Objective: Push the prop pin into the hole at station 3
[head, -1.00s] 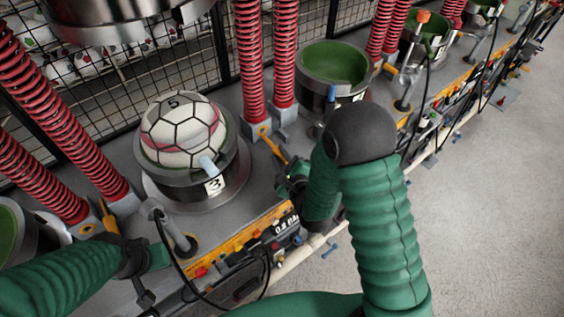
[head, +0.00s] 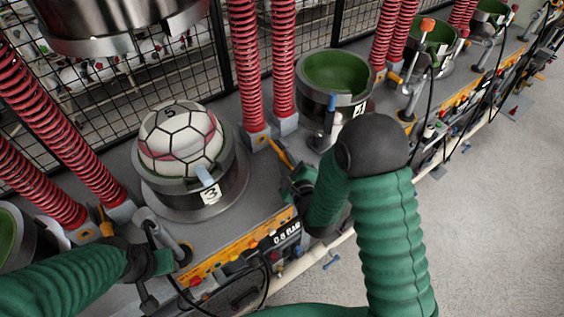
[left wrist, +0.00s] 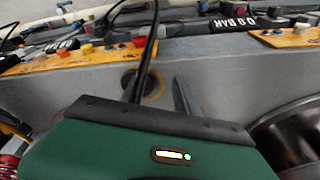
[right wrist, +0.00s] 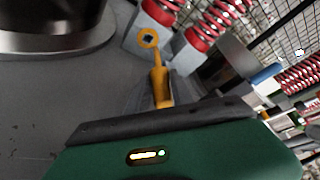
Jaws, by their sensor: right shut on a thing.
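The yellow prop pin (right wrist: 160,84) is in my right gripper (right wrist: 160,102), which is shut on it. Its far end is at or near a yellow ring with a dark hole (right wrist: 149,39) on the grey block under a red spring; I cannot tell whether it has entered. In the head view the pin (head: 279,153) slants up-left from my right gripper (head: 292,172), just right of station 3's mold (head: 222,181). My left gripper (head: 161,262) is low at left, beside a metal cylinder; its jaws are unclear.
A white ball (head: 180,140) sits in station 3's mold. Red springs (head: 247,70) rise on both sides, with a steel upper press (head: 120,25) above. A control strip (head: 240,248) with buttons and cables runs along the front edge. Open floor lies at right.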

